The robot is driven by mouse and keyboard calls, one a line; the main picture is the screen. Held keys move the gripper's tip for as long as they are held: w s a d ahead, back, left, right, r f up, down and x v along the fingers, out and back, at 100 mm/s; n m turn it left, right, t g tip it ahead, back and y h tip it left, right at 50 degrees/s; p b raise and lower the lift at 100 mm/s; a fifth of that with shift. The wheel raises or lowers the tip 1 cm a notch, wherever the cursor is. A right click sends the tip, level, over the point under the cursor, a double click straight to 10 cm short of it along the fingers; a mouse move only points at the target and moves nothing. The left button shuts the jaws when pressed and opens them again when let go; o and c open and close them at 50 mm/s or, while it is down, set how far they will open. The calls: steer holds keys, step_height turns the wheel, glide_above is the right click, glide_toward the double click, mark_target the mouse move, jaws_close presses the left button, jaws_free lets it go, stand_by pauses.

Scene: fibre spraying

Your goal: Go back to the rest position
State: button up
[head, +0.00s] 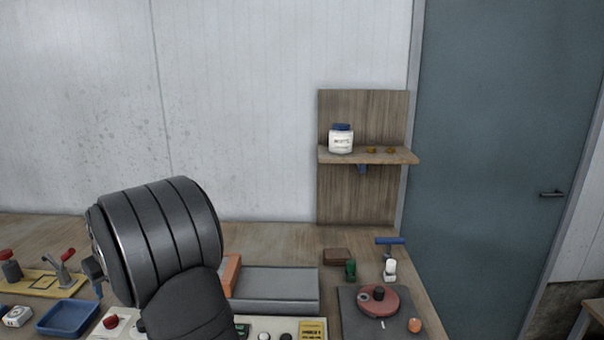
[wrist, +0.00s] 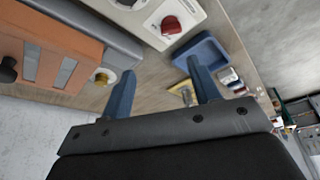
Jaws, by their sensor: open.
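My gripper (wrist: 160,68) is open in the wrist view, with its two blue fingers spread wide and nothing held between them. Behind and between the fingers lie the wooden bench and part of the yellow clamp plate (wrist: 181,88). In the head view my dark ribbed arm stands over the left middle of the bench (head: 270,237). A small blue part of the gripper (head: 93,272) shows at the arm's left side, near the clamp plate (head: 38,282); the rest is hidden behind the arm.
A blue tray (head: 68,315) lies front left, and a control panel with a red knob (head: 111,321) sits front centre. A grey box (head: 275,287) with an orange end is right of the arm. A white jar (head: 341,142) stands on the wall shelf (head: 364,156). The air above the bench's right is clear.

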steer(key=shift+w+a+f+m, duration=0.2)
steer(key=shift+f+m, duration=0.1)
steer(key=shift+f, duration=0.2)
steer(key=shift+c, duration=0.5)
stand_by(0.7)
